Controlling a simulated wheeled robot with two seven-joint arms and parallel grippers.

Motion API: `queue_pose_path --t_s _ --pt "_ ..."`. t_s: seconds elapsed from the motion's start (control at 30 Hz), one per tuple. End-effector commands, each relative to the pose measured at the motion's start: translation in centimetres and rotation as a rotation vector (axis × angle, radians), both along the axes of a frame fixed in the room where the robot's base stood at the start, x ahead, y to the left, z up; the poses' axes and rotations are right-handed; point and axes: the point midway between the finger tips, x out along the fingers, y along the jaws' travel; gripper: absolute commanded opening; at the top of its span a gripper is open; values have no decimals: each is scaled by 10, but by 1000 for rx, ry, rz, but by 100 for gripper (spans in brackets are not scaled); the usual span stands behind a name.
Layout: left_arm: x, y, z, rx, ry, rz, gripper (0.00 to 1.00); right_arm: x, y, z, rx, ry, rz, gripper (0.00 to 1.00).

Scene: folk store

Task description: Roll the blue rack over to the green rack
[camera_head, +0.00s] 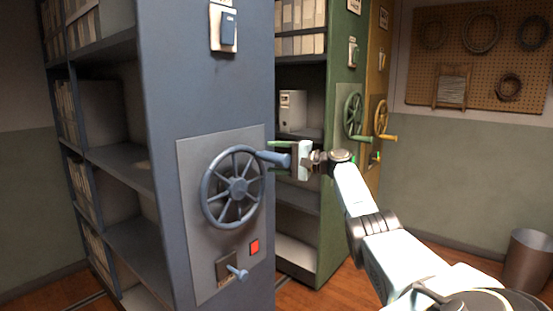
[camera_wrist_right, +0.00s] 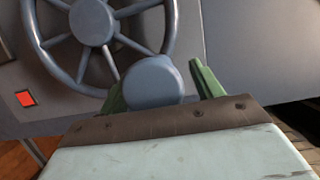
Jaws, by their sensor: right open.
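The blue rack (camera_head: 160,110) stands upright at the left of the head view. Its end panel carries a spoked blue handwheel (camera_head: 232,187) with a crank handle (camera_head: 273,158) sticking out at the upper right. My right gripper (camera_head: 284,160) is open at this handle. In the right wrist view, the round handle end (camera_wrist_right: 153,82) sits between the green fingers (camera_wrist_right: 157,84), with a visible gap at the right finger. The green rack (camera_head: 335,210) stands to the right, apart from the blue one. My left gripper is out of view.
A red square light (camera_head: 254,247) and a small lever (camera_head: 237,272) sit below the blue wheel. An open aisle with shelves separates the racks. A yellow rack (camera_head: 377,80) stands beyond the green one. A bin (camera_head: 528,262) stands at the far right.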

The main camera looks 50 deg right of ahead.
Motion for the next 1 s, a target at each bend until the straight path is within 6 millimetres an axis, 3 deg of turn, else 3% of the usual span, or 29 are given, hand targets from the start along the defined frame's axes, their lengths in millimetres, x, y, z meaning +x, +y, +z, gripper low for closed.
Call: queue_pose_path --t_s 1.0 --pt "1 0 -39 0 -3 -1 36 -78 -21 -2 -2 0 -1 65"
